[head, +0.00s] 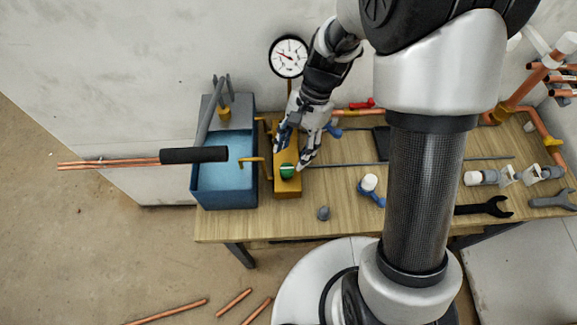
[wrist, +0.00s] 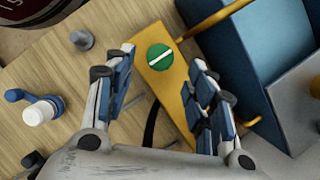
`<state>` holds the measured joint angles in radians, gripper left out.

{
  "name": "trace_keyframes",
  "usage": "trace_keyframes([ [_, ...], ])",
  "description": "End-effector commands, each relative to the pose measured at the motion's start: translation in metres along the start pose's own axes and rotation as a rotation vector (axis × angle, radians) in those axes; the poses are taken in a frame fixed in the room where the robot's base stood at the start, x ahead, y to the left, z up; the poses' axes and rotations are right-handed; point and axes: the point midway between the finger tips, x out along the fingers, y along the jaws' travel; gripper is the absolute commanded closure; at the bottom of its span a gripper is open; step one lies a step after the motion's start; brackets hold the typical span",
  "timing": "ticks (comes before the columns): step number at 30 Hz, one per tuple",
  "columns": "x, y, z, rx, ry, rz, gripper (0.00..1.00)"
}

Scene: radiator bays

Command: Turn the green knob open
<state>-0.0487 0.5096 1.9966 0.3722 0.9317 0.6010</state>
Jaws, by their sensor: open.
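The green knob (head: 287,171) sits on the front end of a yellow block (head: 287,189) on the wooden bench, just right of the blue tub. A white bar marks the knob's top. In the wrist view the knob (wrist: 160,57) shows beyond my open fingertips, between their lines, with its white bar slanting. My gripper (head: 292,152) is open and empty above the yellow block, its fingers pointing down toward the knob. In the wrist view my gripper (wrist: 163,80) has one finger on each side of the block. I see no contact with the knob.
The blue tub (head: 225,200) of water stands close on the left, with a brass spout (head: 250,159) over it. A round gauge (head: 289,56) stands behind. A white-capped blue valve (head: 370,184) and a grey knob (head: 323,213) lie on the bench (head: 345,222).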

Motion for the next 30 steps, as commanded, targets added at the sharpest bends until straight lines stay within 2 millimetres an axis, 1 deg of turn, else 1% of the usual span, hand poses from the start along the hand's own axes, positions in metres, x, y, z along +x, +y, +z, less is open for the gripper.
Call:
trace_keyframes([
  [1,0.014,0.001,-0.001,-0.001,-0.003,0.003,0.5],
  [3,0.026,0.0,-0.001,-0.001,-0.002,0.002,0.5],
  [6,0.04,0.0,0.0,-0.002,-0.002,0.002,0.5],
  [9,0.049,0.0,-0.001,-0.001,0.0,0.0,0.5],
  [13,0.054,0.0,0.0,0.0,0.0,-0.001,0.5],
  [21,0.055,0.0,0.0,-0.001,0.0,-0.001,0.5],
  [30,0.054,0.0,0.0,-0.001,0.0,-0.001,0.7],
])
